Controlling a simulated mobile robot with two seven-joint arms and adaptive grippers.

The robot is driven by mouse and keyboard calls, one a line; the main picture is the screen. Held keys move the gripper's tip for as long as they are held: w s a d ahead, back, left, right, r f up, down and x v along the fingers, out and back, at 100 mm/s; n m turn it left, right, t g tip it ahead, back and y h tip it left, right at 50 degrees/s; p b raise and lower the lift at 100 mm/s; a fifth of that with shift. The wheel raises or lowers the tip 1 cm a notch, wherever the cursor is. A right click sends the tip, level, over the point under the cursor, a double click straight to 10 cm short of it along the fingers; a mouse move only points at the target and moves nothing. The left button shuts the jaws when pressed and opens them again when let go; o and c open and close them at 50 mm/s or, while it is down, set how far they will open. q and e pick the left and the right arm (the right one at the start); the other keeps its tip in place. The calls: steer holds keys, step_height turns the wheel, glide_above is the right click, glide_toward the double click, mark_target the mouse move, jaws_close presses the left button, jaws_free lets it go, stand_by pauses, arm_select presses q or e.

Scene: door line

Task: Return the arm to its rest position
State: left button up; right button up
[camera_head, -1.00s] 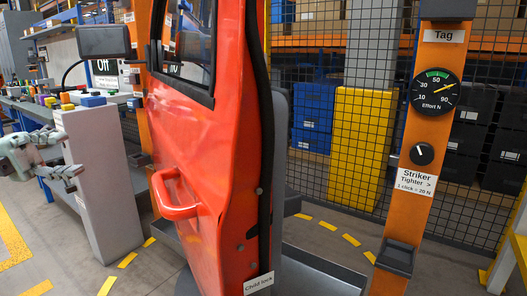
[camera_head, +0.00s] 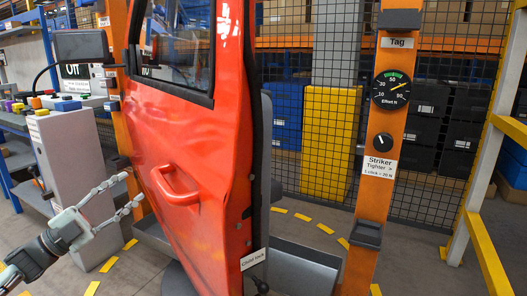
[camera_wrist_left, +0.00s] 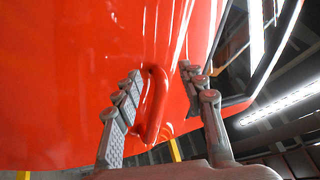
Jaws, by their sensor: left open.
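My left gripper (camera_head: 131,190) is in the lower left of the head view, its fingers spread and empty, pointing toward the red door (camera_head: 195,125). The door's red pull handle (camera_head: 177,194) is a short way to the right of the fingertips, with a gap between. In the left wrist view the handle (camera_wrist_left: 154,105) shows between the two open fingers (camera_wrist_left: 161,74), with the red panel (camera_wrist_left: 75,80) filling much of the picture. My right gripper is not in view.
An orange post (camera_head: 370,190) with an effort dial (camera_head: 391,90) and a striker knob (camera_head: 383,143) stands right of the door. A grey cabinet (camera_head: 75,165) with coloured buttons is at left, behind my left gripper. A yellow-and-grey rail (camera_head: 486,250) is at far right.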

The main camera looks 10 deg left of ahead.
arm_select(q)
step_height(320, 180, down, 11)
steer(key=w+d+n+t+y, duration=0.1)
steer(key=w+n+t+y, duration=0.1)
steer(key=n+y, duration=0.7)
steer(key=s+d+f+n+g+y+p, duration=0.1)
steer(key=s+f+n+g+y, duration=0.25)
steer(key=f, duration=0.55)
steer(key=s+d+f+n+g+y+p, duration=0.1)
steer(key=s+f+n+g+y, duration=0.2)
steer(key=f, duration=0.5)
steer(key=s+d+f+n+g, duration=0.1)
steer(key=s+d+f+g, duration=0.1)
steer(key=s, duration=0.6)
steer(key=s+d+f+n+g, duration=0.1)
steer(key=s+d+f+g, duration=0.2)
steer(key=s+f, duration=0.3)
steer(key=s+d+f+n+g+y, duration=0.1)
steer(key=s+d+f+n+g, duration=0.1)
steer(key=s, duration=0.7)
step_height(320, 180, down, 3)
steer(key=shift+s+d+r+g, duration=0.1)
steer(key=shift+s+d+g, duration=0.45)
steer(key=shift+g, duration=0.6)
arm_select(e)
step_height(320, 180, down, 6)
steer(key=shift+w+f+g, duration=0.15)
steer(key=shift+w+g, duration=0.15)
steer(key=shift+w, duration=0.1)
